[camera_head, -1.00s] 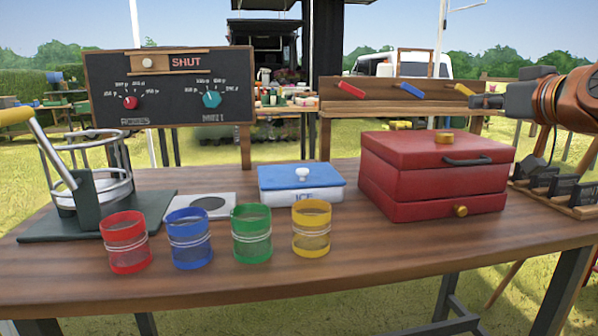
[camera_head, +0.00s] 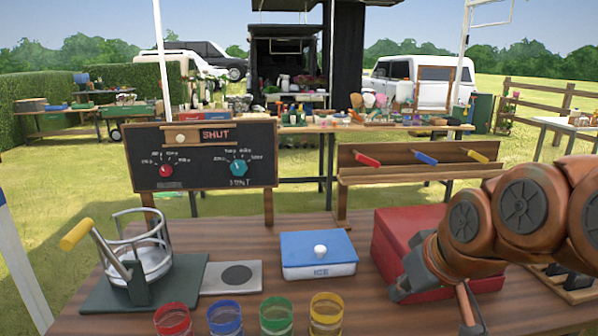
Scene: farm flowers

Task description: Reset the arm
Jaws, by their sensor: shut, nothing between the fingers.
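My arm reaches in from the right edge, its large orange-brown joints filling the right side of the view. My gripper (camera_head: 400,291) is the dark end of the arm, low in front of the red box (camera_head: 400,225). It is shut and holds nothing. It and the arm hide much of the box's front and right side. I cannot tell whether it touches the box.
On the wooden table (camera_head: 225,238) stand a juicer-like press (camera_head: 140,285), a blue-lidded white box (camera_head: 318,255), a grey plate with a dark disc (camera_head: 231,278) and red, blue, green and yellow cups (camera_head: 277,314). A dial board (camera_head: 200,155) and rack (camera_head: 415,170) stand behind.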

